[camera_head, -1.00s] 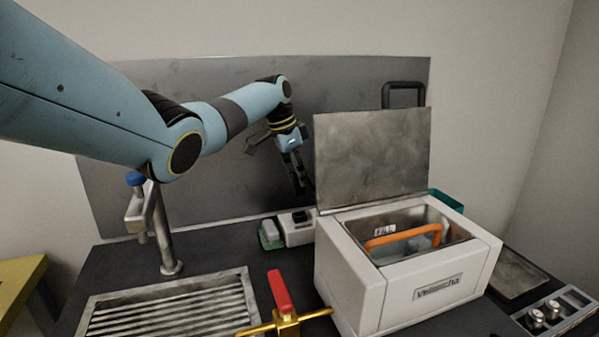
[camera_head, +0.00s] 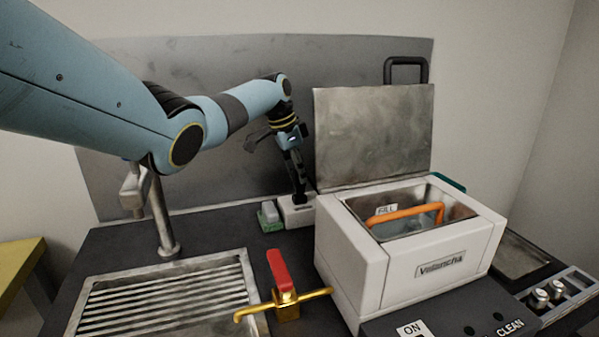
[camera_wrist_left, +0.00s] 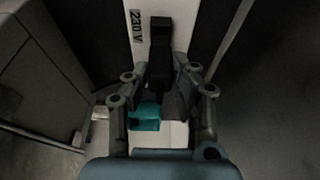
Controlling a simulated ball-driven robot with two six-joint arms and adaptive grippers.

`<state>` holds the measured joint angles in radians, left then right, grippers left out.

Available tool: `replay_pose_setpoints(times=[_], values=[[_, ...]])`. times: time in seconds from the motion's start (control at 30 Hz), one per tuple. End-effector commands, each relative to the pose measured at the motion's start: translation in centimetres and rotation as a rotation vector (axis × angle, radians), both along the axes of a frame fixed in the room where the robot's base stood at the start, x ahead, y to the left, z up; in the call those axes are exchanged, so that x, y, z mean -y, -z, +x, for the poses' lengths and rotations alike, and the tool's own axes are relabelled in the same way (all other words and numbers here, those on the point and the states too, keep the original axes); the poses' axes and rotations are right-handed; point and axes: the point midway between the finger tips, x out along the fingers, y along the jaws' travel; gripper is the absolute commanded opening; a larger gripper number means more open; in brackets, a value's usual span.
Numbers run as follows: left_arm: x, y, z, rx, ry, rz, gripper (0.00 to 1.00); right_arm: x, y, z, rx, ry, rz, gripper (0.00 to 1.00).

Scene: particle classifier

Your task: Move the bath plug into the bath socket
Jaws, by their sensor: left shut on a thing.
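My left gripper (camera_head: 299,196) is low behind the white bath (camera_head: 345,245), right over the white socket box (camera_head: 290,215). It is shut on the dark bath plug, which also shows between the fingers in the left wrist view (camera_wrist_left: 160,75). In that view the white socket panel (camera_wrist_left: 138,50) carries a "230 V" label, and the black plug lies against it in the picture. Dark fingers and plug blend together, so I cannot tell how far the plug is seated. My right gripper is not in view.
The bath lid (camera_head: 375,135) stands open, with an orange handle (camera_head: 405,213) inside. A small grey and green item (camera_head: 269,216) sits left of the socket. A red-handled brass valve (camera_head: 285,290), a sink grate (camera_head: 165,300) and a metal post (camera_head: 162,220) stand at front left.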

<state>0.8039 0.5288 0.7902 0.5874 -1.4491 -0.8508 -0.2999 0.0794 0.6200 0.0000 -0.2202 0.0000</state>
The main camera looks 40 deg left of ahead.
Motion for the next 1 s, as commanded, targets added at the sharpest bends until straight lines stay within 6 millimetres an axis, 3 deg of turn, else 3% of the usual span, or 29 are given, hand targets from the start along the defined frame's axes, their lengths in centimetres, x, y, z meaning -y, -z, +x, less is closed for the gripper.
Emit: replay_pose_setpoints(times=[1.0], values=[[0.01, -0.04, -0.02, 0.0, 0.0, 0.0, 0.0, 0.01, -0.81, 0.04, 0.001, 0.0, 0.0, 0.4]])
